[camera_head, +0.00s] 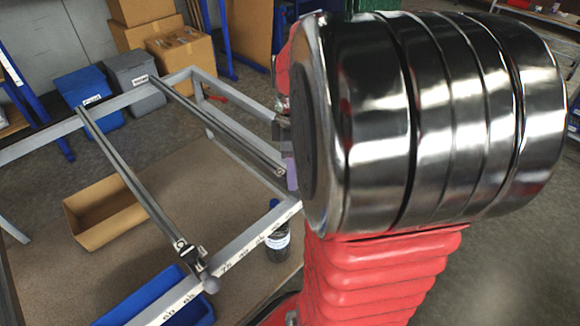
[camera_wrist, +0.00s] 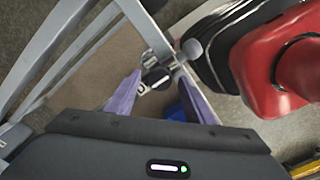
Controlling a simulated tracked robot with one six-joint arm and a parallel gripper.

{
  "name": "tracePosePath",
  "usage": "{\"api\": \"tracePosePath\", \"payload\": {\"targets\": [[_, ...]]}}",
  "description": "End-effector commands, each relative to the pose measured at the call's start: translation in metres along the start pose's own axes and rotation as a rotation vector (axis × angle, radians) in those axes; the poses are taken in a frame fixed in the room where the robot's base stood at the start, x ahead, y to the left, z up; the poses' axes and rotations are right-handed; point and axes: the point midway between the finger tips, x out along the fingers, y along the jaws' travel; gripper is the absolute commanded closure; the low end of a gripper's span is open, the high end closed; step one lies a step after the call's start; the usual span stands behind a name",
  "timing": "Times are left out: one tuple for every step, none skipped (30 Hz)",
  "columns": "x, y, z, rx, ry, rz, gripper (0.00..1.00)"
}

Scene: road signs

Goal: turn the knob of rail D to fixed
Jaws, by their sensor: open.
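The metal frame (camera_head: 245,232) has two rails running to its labelled front bar. The left rail (camera_head: 130,175) ends at a black and silver clamp with a round grey knob (camera_head: 211,285). The right rail (camera_head: 225,125) ends near my gripper, partly hidden by my arm. The rail labels are too small to read, so I cannot tell which is rail D. In the wrist view, my gripper (camera_wrist: 162,82) is open, its purple fingers either side of a rail-end clamp (camera_wrist: 154,77), apparently empty. A round grey knob (camera_wrist: 192,48) is just beyond, to the upper right. A purple finger shows in the head view.
Under the frame are a cardboard tray (camera_head: 103,212), a blue bin (camera_head: 150,298) and a dark bottle (camera_head: 278,240). Blue and grey boxes and cardboard cartons (camera_head: 182,52) stand behind. My red and black body is close at right in the wrist view.

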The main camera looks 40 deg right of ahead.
Motion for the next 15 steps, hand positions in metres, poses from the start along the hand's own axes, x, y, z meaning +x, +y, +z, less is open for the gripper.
{"api": "tracePosePath", "payload": {"targets": [[-0.0002,0.0000,0.0001,0.000,0.000,0.000,0.52],[-0.0002,0.0001,0.0001,0.000,0.000,0.000,0.54],[-0.0002,0.0001,0.0001,0.000,0.000,0.000,0.57],[-0.0003,0.0001,0.0001,0.000,0.000,0.000,0.59],[-0.0003,0.0001,0.0001,0.000,0.000,0.000,0.61],[-0.0003,0.0001,0.0001,0.000,0.000,0.000,0.64],[-0.0004,0.0001,0.0001,0.000,0.000,0.000,0.66],[-0.0004,0.0001,0.0001,0.000,0.000,0.000,0.68],[-0.0004,0.0001,0.0002,0.000,0.000,0.000,0.71],[-0.0004,0.0001,0.0002,0.000,0.000,0.000,0.73],[-0.0004,0.0001,0.0002,0.000,0.000,0.000,0.75],[-0.0004,0.0001,0.0002,0.000,0.000,0.000,0.78],[-0.0004,0.0001,0.0002,0.001,0.000,0.000,0.80],[-0.0004,0.0001,0.0002,0.001,0.000,0.000,0.82],[-0.0005,0.0001,0.0003,0.001,0.000,0.000,0.85]]}}
